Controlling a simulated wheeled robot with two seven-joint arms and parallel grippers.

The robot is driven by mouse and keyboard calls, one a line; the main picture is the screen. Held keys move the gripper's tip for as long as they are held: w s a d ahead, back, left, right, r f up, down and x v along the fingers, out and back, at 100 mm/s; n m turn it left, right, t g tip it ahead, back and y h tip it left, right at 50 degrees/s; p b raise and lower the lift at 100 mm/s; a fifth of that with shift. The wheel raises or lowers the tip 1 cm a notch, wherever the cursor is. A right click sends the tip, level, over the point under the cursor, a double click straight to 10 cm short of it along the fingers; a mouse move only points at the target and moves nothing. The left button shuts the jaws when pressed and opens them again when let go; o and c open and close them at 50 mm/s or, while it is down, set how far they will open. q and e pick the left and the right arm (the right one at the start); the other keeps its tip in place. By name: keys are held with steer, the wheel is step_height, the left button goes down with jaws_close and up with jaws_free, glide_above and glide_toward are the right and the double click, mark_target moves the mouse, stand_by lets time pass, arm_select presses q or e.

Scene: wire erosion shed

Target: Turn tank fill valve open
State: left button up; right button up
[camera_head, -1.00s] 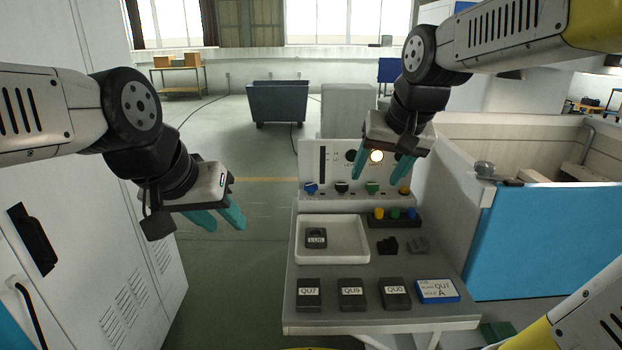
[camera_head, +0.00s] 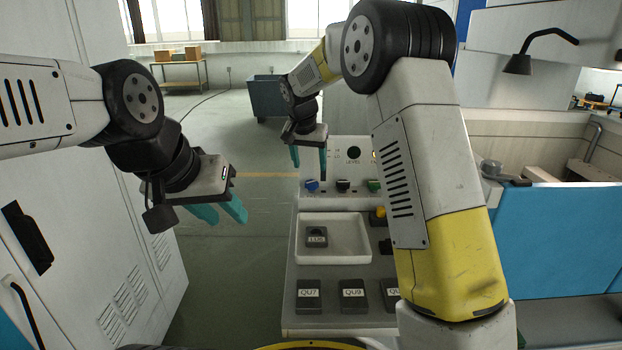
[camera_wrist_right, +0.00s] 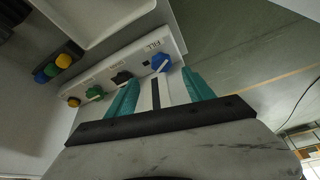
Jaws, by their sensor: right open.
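The fill valve is a blue knob (camera_head: 311,185) at the left end of the panel (camera_head: 333,150) at the back of the bench. In the right wrist view the blue knob (camera_wrist_right: 161,63) sits beside the label FILL. My right gripper (camera_head: 309,166) is open and empty, pointing down above and close to the blue knob. In the right wrist view its teal fingers (camera_wrist_right: 163,95) are apart, with the knob beyond them, not between the tips. My left gripper (camera_head: 222,211) hangs empty at the left, away from the bench, its two teal fingers apart.
A black knob (camera_head: 343,186) and a green knob (camera_head: 374,186) stand right of the blue one. A white tray (camera_head: 362,225) holds a dark block marked LUG. Dark labelled blocks (camera_head: 309,296) line the front edge. My right arm hides the bench's right side.

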mark_target(313, 182)
steer(key=x, duration=0.8)
steer(key=shift+w+a, duration=0.15)
jaws_close()
steer(key=shift+n, duration=0.3)
steer(key=n, duration=0.1)
steer(key=n+y, duration=0.1)
steer(key=n, duration=0.1)
steer(key=n+y, duration=0.1)
steer(key=n, duration=0.1)
steer(key=shift+d, duration=0.3)
steer(key=n+y, duration=0.1)
steer(key=n, duration=0.2)
steer(key=n+g+y, duration=0.1)
steer(key=n, duration=0.2)
steer(key=shift+w+d, duration=0.1)
steer(key=shift+d, duration=0.05)
steer(key=shift+n, duration=0.3)
